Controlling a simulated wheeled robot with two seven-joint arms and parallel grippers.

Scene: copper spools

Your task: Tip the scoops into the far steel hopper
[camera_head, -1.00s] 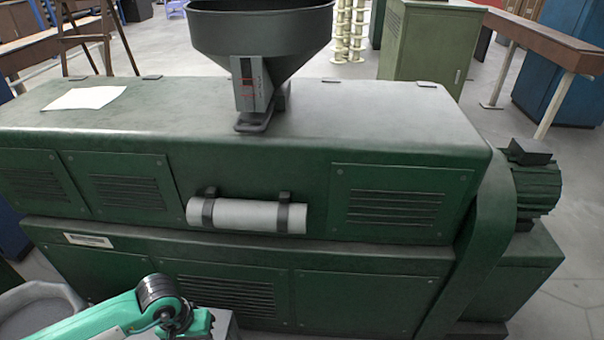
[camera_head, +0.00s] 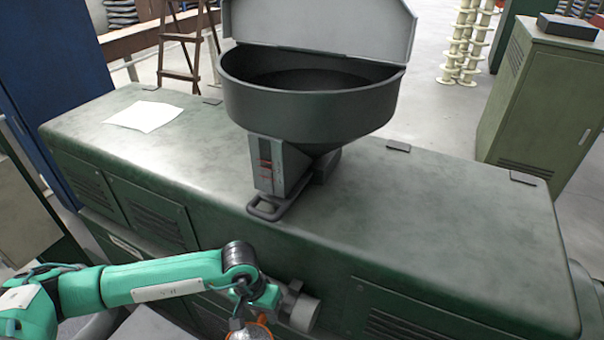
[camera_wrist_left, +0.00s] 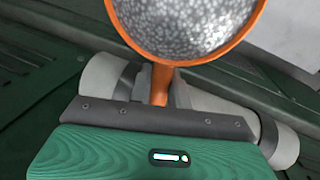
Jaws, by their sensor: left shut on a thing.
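The steel hopper (camera_head: 310,115) stands on top of the green machine, a dark wide bowl with a raised grey lid (camera_head: 330,25) behind it. My left gripper (camera_wrist_left: 160,85) is shut on the handle of an orange scoop (camera_wrist_left: 160,52). The scoop's bowl is full of light grey pellets in the left wrist view. In the head view my left arm comes in low, and only a piece of the scoop (camera_head: 252,333) shows at the bottom edge, below and in front of the hopper. My right gripper is not in view.
The green machine (camera_head: 430,220) fills the middle, with a paper sheet (camera_head: 143,116) on its top at left. A green cabinet (camera_head: 540,95) stands at back right.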

